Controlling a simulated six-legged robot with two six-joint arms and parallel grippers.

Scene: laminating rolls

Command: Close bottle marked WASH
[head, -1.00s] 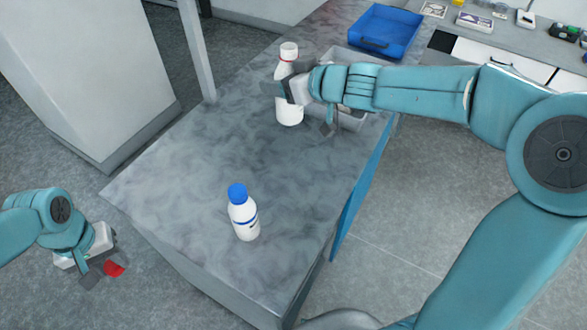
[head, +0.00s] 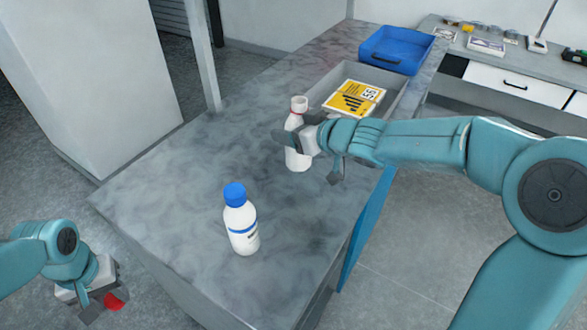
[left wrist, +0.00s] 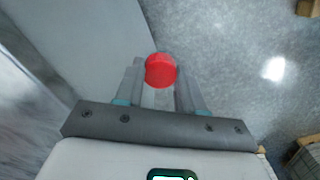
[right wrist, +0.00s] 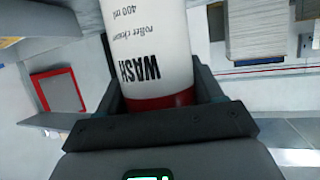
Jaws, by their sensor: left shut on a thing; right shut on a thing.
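The white WASH bottle (head: 298,158) has a red band near its top and is held upright by my right gripper (head: 302,138) at the far part of the counter. Its printed label (right wrist: 140,65) fills the right wrist view between the fingers. Whether its base touches the counter is unclear. My left gripper (head: 108,300) is shut on a red cap (left wrist: 160,70), held off to the left of the counter; the cap also shows in the head view (head: 115,301). The bottle's top opening is too small to make out.
A white bottle with a blue cap (head: 240,220) stands on the grey counter (head: 170,190). A grey tray (head: 400,100) holding a yellow-labelled item (head: 354,98) and a blue bin (head: 396,48) lie at the back right. The counter's left half is clear.

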